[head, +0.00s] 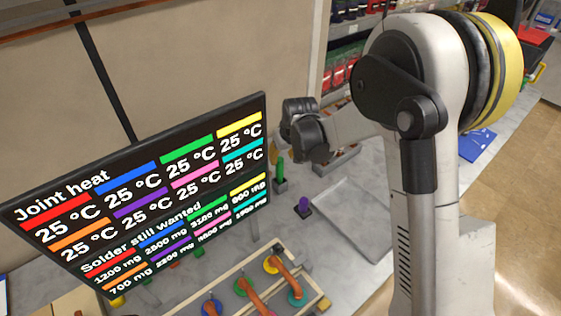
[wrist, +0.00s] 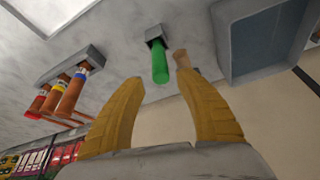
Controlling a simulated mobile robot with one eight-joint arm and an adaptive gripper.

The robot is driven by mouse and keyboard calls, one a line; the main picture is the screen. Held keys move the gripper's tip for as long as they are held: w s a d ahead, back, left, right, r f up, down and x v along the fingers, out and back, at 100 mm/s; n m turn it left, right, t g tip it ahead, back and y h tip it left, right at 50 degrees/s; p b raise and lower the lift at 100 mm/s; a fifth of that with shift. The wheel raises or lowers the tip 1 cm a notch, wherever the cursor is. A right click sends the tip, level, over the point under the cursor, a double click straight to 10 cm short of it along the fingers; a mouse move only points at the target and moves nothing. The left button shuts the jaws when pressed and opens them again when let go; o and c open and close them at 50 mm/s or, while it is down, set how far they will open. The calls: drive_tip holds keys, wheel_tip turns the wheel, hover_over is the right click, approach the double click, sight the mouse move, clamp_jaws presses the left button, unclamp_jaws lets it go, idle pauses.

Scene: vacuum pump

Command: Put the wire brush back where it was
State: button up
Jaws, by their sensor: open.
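I cannot pick out the wire brush with certainty in either view. In the wrist view, a short tan handle-like piece (wrist: 181,60) shows just beyond the tip of the right finger, partly hidden by it; I cannot tell whether it is the brush. My gripper (wrist: 161,84) is open, its two yellow fingers spread, with nothing seen held between them. A green cylinder (wrist: 159,62) on a dark square base lies just beyond the fingertips, close to the tan piece. The green cylinder also stands upright in the head view (head: 280,170), below my wrist.
A rack of copper-coloured tubes (wrist: 70,92) is at left in the wrist view; a grey-blue bin (wrist: 265,45) is at right. In the head view, a purple peg (head: 303,205), a grey tray (head: 345,220) and a pipe frame (head: 232,302) share the bench with a large display (head: 150,195).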

drive_tip(key=s+d+r+m, duration=0.1)
drive_tip(key=s+d+r, duration=0.2)
drive_tip(key=s+r, duration=0.3)
drive_tip(key=s+d+r, duration=0.3)
drive_tip(key=s+r, duration=0.1)
drive_tip(key=r, duration=0.4)
drive_tip(key=s+d+r+m+t, duration=0.1)
drive_tip(key=s+d+r, duration=0.1)
drive_tip(key=s, duration=0.8)
drive_tip(key=s+d+r+m+t+h, duration=0.1)
drive_tip(key=s+d, duration=0.4)
drive_tip(key=s, duration=0.5)
drive_tip(key=shift+r+m+t, duration=0.4)
drive_tip(key=shift+r+t, duration=0.1)
drive_tip(key=shift+r, duration=0.05)
